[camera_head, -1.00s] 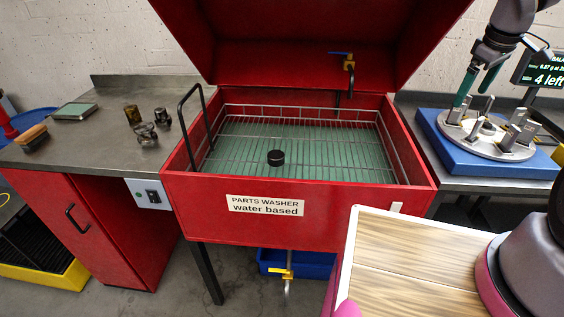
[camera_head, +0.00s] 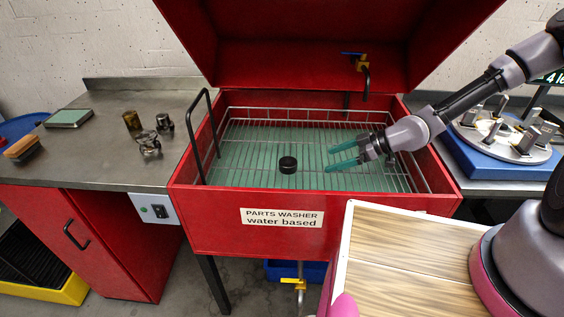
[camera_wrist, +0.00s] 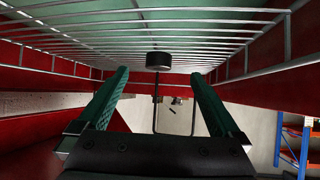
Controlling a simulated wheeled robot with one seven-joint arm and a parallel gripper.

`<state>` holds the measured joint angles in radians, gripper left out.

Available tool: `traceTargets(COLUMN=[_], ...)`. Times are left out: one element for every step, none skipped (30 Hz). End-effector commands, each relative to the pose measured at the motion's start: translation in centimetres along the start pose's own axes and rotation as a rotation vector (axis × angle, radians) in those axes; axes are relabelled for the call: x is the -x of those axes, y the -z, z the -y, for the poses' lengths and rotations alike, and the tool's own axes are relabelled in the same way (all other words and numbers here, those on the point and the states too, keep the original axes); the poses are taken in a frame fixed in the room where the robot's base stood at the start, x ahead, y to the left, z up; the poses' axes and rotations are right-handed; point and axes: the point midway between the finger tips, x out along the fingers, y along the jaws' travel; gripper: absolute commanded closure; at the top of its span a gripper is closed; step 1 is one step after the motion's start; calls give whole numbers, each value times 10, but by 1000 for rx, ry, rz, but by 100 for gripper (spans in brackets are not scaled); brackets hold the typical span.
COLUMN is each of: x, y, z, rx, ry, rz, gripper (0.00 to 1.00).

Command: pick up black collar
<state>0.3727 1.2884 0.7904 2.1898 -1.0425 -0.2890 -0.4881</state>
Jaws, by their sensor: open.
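The black collar (camera_head: 288,164) is a short black cylinder on the wire rack (camera_head: 240,172) inside the red parts washer (camera_head: 200,208). In the wrist view the collar (camera_wrist: 159,61) shows ahead of my fingers, near the middle. My gripper (camera_head: 328,159) is open and empty, with two green fingers pointing left toward the collar. It is to the right of the collar and apart from it. In the wrist view my gripper (camera_wrist: 157,88) has its fingers spread on either side of the collar's line.
The washer's raised lid (camera_head: 320,70) and a tap (camera_head: 358,65) stand behind the rack. A black handle (camera_head: 215,120) rises at the left wall. At left, a bench (camera_head: 95,160) holds small metal parts (camera_head: 150,142). A blue base with a round fixture (camera_head: 495,145) stands at right.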

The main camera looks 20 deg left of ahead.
Motion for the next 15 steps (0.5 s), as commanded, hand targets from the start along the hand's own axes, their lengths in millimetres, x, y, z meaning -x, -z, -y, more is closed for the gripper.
traceTargets(x=[-8, -11, -14, -16, -18, -20, -23, -26, -32, -37, -42, -49, -53, -58, -63], y=[5, 9, 12, 15, 16, 18, 20, 21, 22, 23, 23, 24, 25, 26, 26], z=[4, 5, 7, 8, 8, 9, 9, 10, 10, 11, 10, 11, 11, 11, 10], rx=[-2, 2, 4, 6, 8, 10, 11, 11, 12, 12, 12, 13, 12, 13, 12], ry=[3, 3, 3, 2, 2, 2, 3, 3, 5, 5, 5, 5, 5, 5, 4], rz=[-48, -72, -97, -111, -124, -134, -139, -142, -144, -145, -144, -143, -142, -143, -143], gripper=[0, 0, 0, 0, 0, 0, 0, 0, 0, 0, 0, 0, 0, 0, 0])
